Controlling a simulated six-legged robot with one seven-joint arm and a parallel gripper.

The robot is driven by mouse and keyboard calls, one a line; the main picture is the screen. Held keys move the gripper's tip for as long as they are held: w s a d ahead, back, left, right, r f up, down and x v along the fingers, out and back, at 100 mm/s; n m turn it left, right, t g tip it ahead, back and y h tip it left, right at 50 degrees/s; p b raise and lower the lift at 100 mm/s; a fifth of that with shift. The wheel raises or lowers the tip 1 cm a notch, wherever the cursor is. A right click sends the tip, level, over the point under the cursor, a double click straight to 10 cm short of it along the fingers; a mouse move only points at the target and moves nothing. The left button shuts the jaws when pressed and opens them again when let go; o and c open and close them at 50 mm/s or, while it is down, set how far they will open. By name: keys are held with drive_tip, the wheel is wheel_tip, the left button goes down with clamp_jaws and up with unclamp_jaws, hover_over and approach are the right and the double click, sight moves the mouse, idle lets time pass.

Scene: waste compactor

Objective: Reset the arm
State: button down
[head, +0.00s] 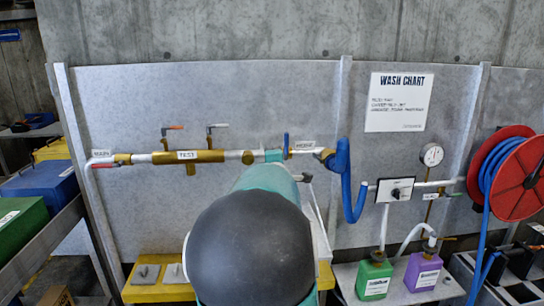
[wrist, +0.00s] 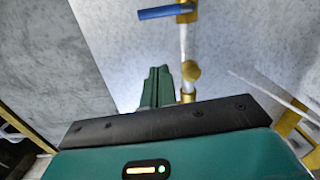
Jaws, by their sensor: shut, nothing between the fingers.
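My gripper (wrist: 157,72) shows in the wrist view as two dark green fingers beyond a black bar and teal housing. The fingers are together and hold nothing. They point toward the grey wall panel, just left of a brass fitting (wrist: 190,72) on a white pipe; I cannot tell whether they touch it. In the head view my arm, teal with a black dome, fills the lower middle and hides my gripper.
The pipe carries a brass TEST section (head: 188,156), levers and a blue hose (head: 345,180). Right are a gauge (head: 431,155), a red hose reel (head: 507,175), and green (head: 374,279) and purple (head: 423,272) bottles on a shelf. Green (head: 20,225) and blue (head: 42,186) bins stand left.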

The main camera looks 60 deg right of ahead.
drive_tip(key=shift+w+a, duration=0.1)
idle(0.4)
drive_tip(key=w+a+f+m+y, duration=0.1)
drive_tip(key=a+f+m+y, duration=0.15)
drive_tip(key=a, duration=0.85)
drive_tip(key=a+f+m+g+y, duration=0.15)
drive_tip(key=a+y, duration=0.25)
drive_tip(key=a, duration=0.6)
drive_tip(key=w+a+f+m+t+y, duration=0.1)
drive_tip(key=a+f+m+y, duration=0.2)
drive_tip(key=a, duration=0.8)
drive_tip(key=s+a+f+g+y, duration=0.2)
drive_tip(key=s+a, duration=0.5)
drive_tip(key=a, duration=0.3)
drive_tip(key=s+a+f+m+g+y, duration=0.1)
drive_tip(key=s+a+f+g+y, duration=0.1)
drive_tip(key=s+a, duration=0.6)
drive_tip(key=a+f+g, duration=0.1)
drive_tip(key=a, duration=0.1)
drive_tip(key=shift+s+a+f+m, duration=0.2)
drive_tip(key=shift+a+m, duration=0.1)
drive_tip(key=shift+a, duration=0.05)
drive_tip(key=shift+d+y, duration=0.25)
